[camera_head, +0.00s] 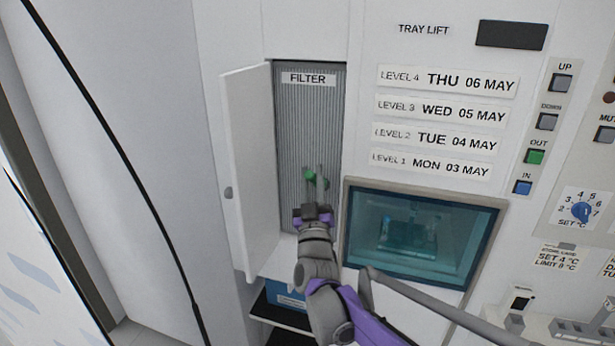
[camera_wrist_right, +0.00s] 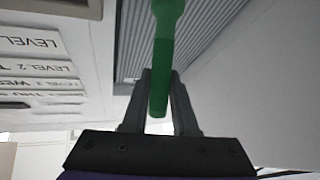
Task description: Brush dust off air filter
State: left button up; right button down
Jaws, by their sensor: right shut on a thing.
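The air filter (camera_head: 309,125) is a tall grey ridged panel under a FILTER label, set in an open bay. Its ridges also show in the right wrist view (camera_wrist_right: 212,40). My right gripper (camera_head: 318,176) is in front of the filter's lower half, shut on a green handle, which I take to be the brush (camera_head: 309,174). In the right wrist view the green handle (camera_wrist_right: 163,45) stands between the fingers and runs out of the top edge. The brush's bristles are not visible, and I cannot tell if it touches the filter. My left gripper is not in view.
A white door (camera_head: 250,170) stands open left of the filter. A framed glass window (camera_head: 420,240) is right of the bay. Level labels (camera_head: 445,110) and buttons (camera_head: 534,157) lie further right. A blue box (camera_head: 285,296) sits on a shelf below.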

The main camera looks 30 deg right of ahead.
jog(key=shift+s+d, duration=0.3)
jog(key=shift+s, duration=0.05)
jog(key=w+a+f+b, duration=0.2)
jog(key=w+a+f, duration=0.1)
jog(key=w, duration=0.1)
jog(key=shift+a+f, duration=0.2)
jog(key=shift+a, duration=0.05)
dwell(1.1)
jog(key=shift+w, duration=0.1)
jog(key=shift+w+a+f+b, duration=0.65)
jog(key=shift+w+a+f, duration=0.45)
jog(key=shift+w, duration=0.15)
jog(key=shift+d, duration=0.1)
